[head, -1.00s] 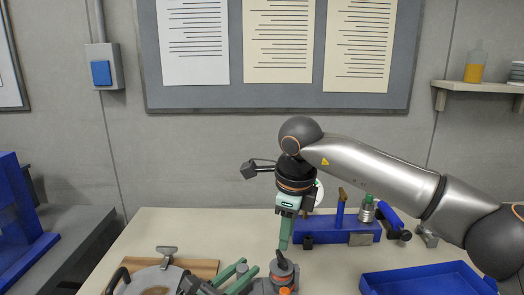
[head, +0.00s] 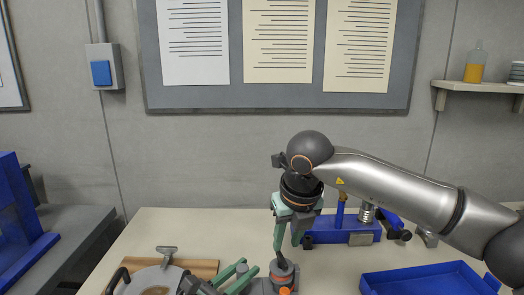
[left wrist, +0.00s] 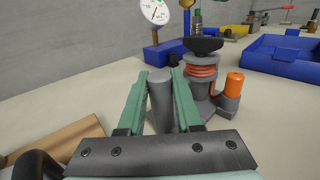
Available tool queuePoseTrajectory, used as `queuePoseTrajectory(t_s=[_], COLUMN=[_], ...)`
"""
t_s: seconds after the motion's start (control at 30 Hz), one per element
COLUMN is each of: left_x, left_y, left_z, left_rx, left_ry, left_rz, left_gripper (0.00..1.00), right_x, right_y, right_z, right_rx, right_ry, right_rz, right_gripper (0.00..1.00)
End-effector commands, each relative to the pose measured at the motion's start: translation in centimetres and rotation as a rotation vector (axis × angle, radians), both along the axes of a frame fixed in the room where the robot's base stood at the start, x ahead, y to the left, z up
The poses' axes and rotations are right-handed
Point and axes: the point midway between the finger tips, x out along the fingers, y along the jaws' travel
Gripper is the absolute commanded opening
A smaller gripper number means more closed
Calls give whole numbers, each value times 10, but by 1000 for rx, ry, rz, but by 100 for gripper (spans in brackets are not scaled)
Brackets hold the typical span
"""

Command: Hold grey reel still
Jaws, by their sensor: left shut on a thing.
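The grey reel (head: 282,272) stands upright on the bench with red-orange cord around it, as the left wrist view (left wrist: 203,60) shows. A black knob (left wrist: 203,45) tops it, and an orange cap (left wrist: 234,84) sits beside it. My left gripper (left wrist: 161,80) is shut on the grey upright post (left wrist: 162,100) of the reel unit, left of the wound part. In the head view my left gripper (head: 238,273) is low in the picture, partly cut off. My right gripper (head: 286,246) points down just above the reel's top. Its grip is unclear.
A blue block (head: 342,229) with tools stands behind the reel. A blue tray (head: 430,281) lies to the right. A wooden board (head: 203,268) and a round grey item (head: 152,280) are at left. Bare bench (head: 190,228) lies between.

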Motion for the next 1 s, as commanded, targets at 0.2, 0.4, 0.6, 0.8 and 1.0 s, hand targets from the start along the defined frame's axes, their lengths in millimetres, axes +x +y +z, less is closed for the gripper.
queuePoseTrajectory(t_s=[0.2,0.4,0.6,0.8,1.0], left_x=[-1,-1,-1,-1,-1], left_y=[0,0,0,0,0], left_z=[-10,-10,-10,-10,-10], left_rx=[12,12,12,12,12], left_ry=[18,18,18,18,18], left_rz=[-3,-3,-3,-3,-3], left_gripper=[0,0,0,0,0], right_x=[6,11,14,15,15], right_y=[2,4,5,5,5], right_z=[-23,-40,-50,-53,-53], right_rx=[-2,-1,-1,-2,-1], right_ry=[2,3,2,0,1], right_rz=[1,2,3,4,3], right_gripper=[34,34,34,34,33])
